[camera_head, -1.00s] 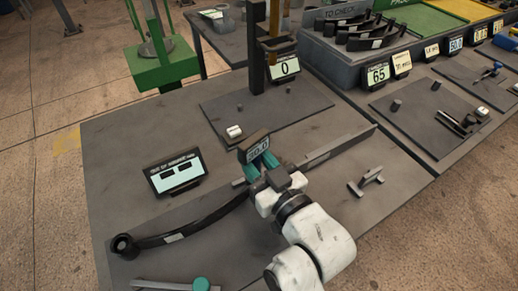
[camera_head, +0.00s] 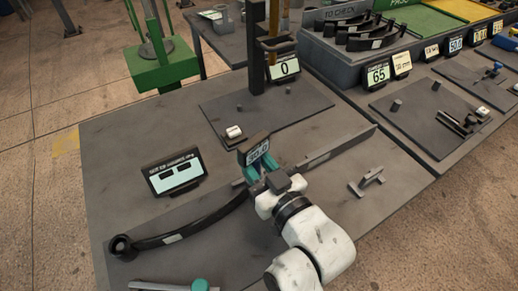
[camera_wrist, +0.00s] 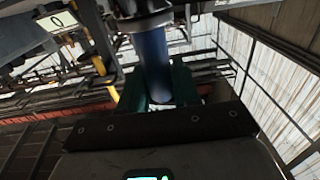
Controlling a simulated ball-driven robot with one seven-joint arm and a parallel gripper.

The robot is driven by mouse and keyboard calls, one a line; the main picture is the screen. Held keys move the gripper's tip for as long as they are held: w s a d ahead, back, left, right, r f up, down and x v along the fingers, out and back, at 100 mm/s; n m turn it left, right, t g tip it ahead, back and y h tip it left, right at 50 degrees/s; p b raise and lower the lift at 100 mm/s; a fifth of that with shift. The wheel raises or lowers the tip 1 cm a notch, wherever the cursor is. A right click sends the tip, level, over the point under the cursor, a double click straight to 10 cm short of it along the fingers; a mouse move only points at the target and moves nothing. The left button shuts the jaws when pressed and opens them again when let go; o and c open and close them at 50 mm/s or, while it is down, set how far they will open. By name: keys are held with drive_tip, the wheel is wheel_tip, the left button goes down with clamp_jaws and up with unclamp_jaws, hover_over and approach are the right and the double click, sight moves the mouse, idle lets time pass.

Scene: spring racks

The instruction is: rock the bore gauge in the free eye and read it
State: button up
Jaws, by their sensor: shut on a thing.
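In the wrist view the green-blue fingers (camera_wrist: 158,88) close around the gauge's blue stem (camera_wrist: 153,60). The dark curved leaf spring (camera_head: 180,235) lies on the bench, with one round eye (camera_head: 121,245) at its left end. Its other end runs in under the gauge and my gripper, so the eye there is hidden. I cannot tell how deep the gauge sits in it.
A post with a display reading 0 (camera_head: 284,68) stands behind on a dark plate. A grey bar (camera_head: 335,148) and a small T-shaped part (camera_head: 367,180) lie to the right. A green-handled tool (camera_head: 200,285) lies in front.

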drive_tip(key=shift+f, duration=0.15)
drive_tip(key=o, duration=1.7)
drive_tip(key=shift+o, duration=0.2)
drive_tip(key=b+v, duration=0.1)
drive_tip(key=v, duration=1)
idle(0.9)
idle(0.6)
